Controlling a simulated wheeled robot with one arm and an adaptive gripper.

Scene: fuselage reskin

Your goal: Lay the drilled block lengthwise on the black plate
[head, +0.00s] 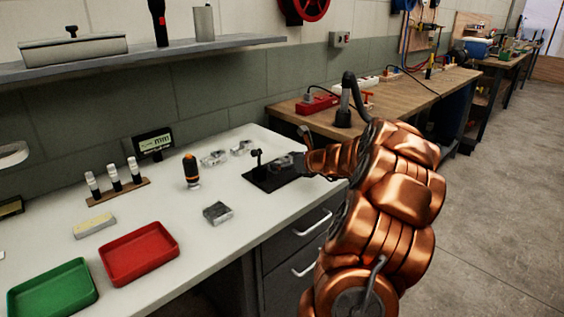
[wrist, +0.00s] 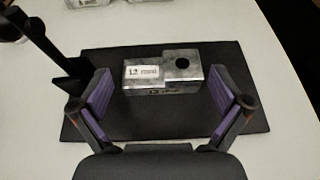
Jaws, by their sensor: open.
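The drilled block (wrist: 150,86) is a grey metal block with a dark round hole and a white label. In the wrist view it lies on the black plate (wrist: 225,58), its long side roughly along the plate's long side. My gripper (wrist: 160,84) is open, with one purple-padded finger beyond each end of the block. In the head view my gripper (head: 297,160) is over the black plate (head: 262,181), partly hiding the block.
A black upright stand (wrist: 40,45) rises at the plate's left edge. Another metal block (head: 217,213) lies on the white table, with clear parts (head: 214,158) behind.

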